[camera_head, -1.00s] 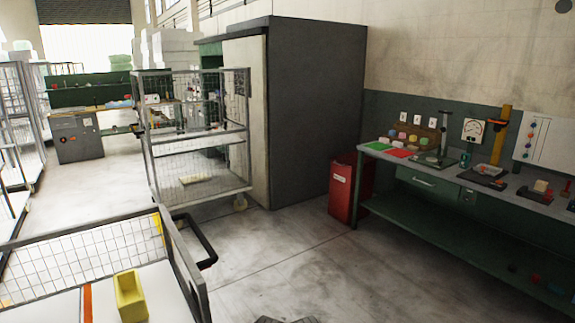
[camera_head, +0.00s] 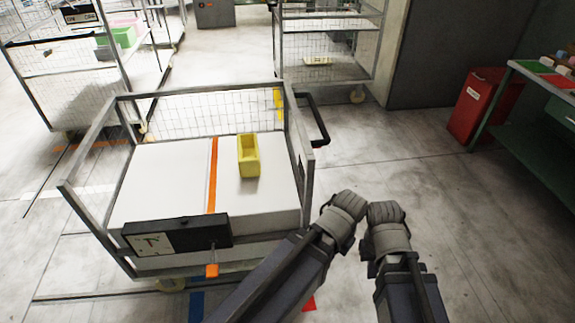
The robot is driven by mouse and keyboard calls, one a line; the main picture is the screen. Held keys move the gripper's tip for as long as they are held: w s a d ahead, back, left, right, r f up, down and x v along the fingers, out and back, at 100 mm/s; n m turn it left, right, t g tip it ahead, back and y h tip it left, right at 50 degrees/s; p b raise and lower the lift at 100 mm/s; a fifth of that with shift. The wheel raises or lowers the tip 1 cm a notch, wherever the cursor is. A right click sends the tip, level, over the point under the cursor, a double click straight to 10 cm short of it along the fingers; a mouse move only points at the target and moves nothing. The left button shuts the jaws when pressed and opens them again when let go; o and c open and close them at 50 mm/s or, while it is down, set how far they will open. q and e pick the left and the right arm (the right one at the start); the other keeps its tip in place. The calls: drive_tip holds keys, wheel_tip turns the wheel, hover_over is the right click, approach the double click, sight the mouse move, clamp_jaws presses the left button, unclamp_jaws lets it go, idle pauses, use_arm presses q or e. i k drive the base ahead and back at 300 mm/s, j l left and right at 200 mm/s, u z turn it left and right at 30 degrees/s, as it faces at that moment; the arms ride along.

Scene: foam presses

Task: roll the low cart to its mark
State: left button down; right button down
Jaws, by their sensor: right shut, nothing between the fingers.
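The low cart (camera_head: 126,190) stands close in front of me, left of the middle. It has grey tube rails, mesh at the back, a white deck with an orange stripe and a black push handle (camera_head: 320,130) at its right far corner. A yellow open bin (camera_head: 248,157) sits on the deck. A dark box with a white dial plate (camera_head: 176,236) is on its near side, with an orange tab (camera_head: 212,270) below. My right gripper (camera_head: 386,214) is shut and empty, right of the cart; its fingertips are hard to make out.
A tall mesh cart (camera_head: 330,78) stands behind, beside a dark cabinet wall. Mesh racks (camera_head: 85,88) stand at the left. A red bin (camera_head: 484,105) and green workbench (camera_head: 535,145) are at the right. Orange and blue (camera_head: 196,306) floor markings show near the cart. Floor right of it is clear.

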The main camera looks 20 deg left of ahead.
sight(160, 182)
drive_tip(key=i+l+u, duration=0.1)
drive_tip(key=u, duration=0.4)
drive_tip(key=l+u, duration=0.35)
drive_tip(key=u, duration=0.15)
drive_tip(key=l+u, duration=0.25)
drive_tip(key=l, duration=0.65)
drive_tip(key=k+l+u, duration=0.2)
drive_tip(key=l, duration=0.65)
drive_tip(key=i+j, duration=0.5)
drive_tip(key=i, duration=0.2)
